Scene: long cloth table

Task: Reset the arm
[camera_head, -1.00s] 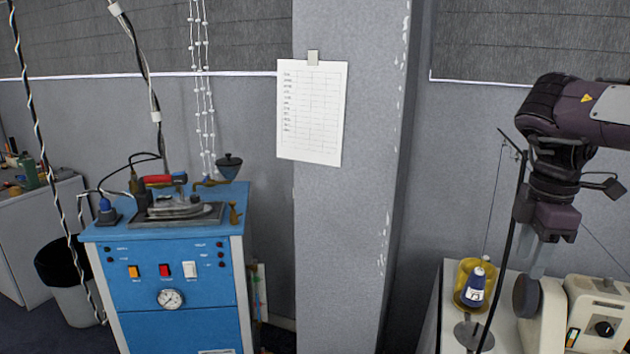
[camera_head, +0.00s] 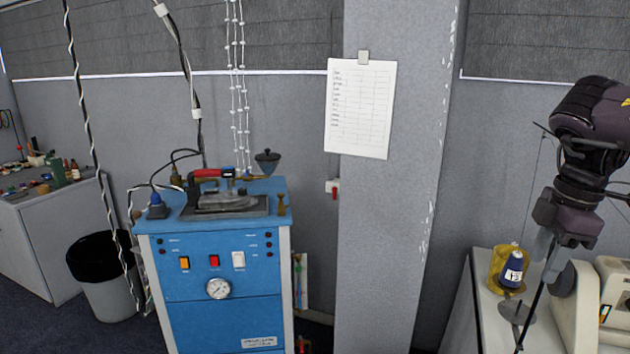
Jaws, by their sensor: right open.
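My right gripper (camera_head: 546,258) hangs from my dark arm at the right edge, pointing down. It is open, with nothing seen between its fingers. My left arm and gripper are not in view.
A blue boiler cabinet (camera_head: 220,310) with an iron (camera_head: 225,202) on top stands left of a grey pillar (camera_head: 385,250). A cream machine (camera_head: 607,300) is at lower right.

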